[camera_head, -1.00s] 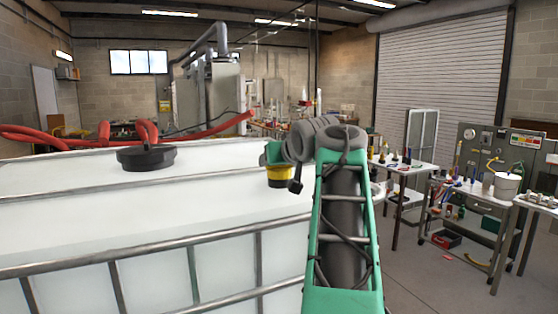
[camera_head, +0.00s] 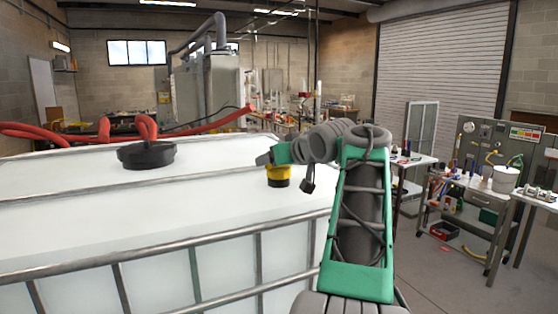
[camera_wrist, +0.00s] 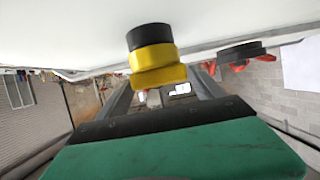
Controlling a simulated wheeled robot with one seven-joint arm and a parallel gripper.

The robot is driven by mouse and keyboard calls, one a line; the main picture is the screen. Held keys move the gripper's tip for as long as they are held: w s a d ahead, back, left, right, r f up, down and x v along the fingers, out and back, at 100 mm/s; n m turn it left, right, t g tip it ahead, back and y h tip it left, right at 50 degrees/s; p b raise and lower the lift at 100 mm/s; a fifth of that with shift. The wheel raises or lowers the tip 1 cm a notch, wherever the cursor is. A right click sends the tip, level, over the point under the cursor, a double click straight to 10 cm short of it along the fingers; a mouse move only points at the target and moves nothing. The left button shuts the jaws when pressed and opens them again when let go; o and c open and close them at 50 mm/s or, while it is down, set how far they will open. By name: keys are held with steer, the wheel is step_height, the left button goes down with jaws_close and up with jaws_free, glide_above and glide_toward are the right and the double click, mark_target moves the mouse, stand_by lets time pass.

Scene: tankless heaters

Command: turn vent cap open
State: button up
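The vent cap (camera_head: 278,172), yellow with a black part below, stands on the top of the white tank (camera_head: 215,185) near its right end. In the wrist view, which looks upside down, the yellow cap (camera_wrist: 157,65) hangs from the white surface with its black base (camera_wrist: 150,37) against it. My gripper (camera_wrist: 160,82) is open, its two grey fingers spread on either side of the cap's line. I cannot tell whether they reach around it. In the head view my green gripper body (camera_head: 279,153) is just above and behind the cap; its fingers are not clear there.
A large black lid (camera_head: 146,155) sits on the tank's left part, with a red hose (camera_head: 105,130) behind it. Metal cage bars (camera_head: 170,247) run along the tank. A workbench (camera_head: 480,185) with tools stands at right, with open floor before it.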

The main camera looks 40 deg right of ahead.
steer(key=shift+o, duration=1.1)
steer(key=v, duration=0.7)
steer(key=shift+s+b, duration=0.25)
steer(key=shift+b, duration=0.15)
steer(key=shift+s+a+r, duration=0.1)
steer(key=shift+s+a, duration=0.05)
